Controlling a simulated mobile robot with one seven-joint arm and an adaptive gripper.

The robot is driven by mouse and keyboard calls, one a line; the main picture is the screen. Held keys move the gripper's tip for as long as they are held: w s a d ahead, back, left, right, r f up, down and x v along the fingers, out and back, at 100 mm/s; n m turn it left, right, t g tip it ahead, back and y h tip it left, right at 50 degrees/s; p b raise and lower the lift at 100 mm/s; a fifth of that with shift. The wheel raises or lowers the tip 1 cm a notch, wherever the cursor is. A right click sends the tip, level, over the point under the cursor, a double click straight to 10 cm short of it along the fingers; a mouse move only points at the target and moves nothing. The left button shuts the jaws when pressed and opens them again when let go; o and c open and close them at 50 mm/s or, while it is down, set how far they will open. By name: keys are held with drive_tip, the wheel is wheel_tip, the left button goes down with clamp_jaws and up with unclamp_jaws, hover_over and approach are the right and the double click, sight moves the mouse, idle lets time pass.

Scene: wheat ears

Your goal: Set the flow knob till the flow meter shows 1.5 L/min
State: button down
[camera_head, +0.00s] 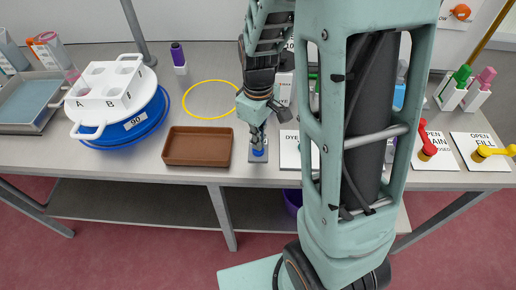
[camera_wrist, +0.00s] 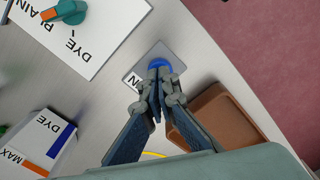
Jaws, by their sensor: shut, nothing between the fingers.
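My gripper (camera_wrist: 157,90) is shut with nothing in it. Its fingertips point down at a round blue button or knob (camera_wrist: 160,64) on a small grey plate (camera_wrist: 135,78), whose label is mostly hidden. In the head view my gripper (camera_head: 258,139) stands over the same blue piece (camera_head: 258,154); I cannot tell whether they touch. A teal and orange pointer knob (camera_wrist: 66,12) sits on a white card (camera_wrist: 95,45) reading DYE and PLAIN. I cannot make out a flow meter or a knob marked flow; my arm hides part of the bench in the head view.
A brown tray (camera_head: 198,146) lies close left of my gripper. Further left are a white rack (camera_head: 103,88) on a blue disc (camera_head: 125,132) and a yellow ring (camera_head: 210,118). A red valve handle (camera_head: 427,140) and a yellow one (camera_head: 490,153) stand at the right.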

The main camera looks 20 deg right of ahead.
drive_tip(key=shift+f+b, duration=0.6)
drive_tip(key=shift+f, duration=0.2)
drive_tip(key=shift+r, duration=0.1)
idle(1.0)
wheel_tip(320, 180, up, 7)
drive_tip(key=p, duration=0.5)
drive_tip(key=shift+r, duration=0.1)
idle(0.3)
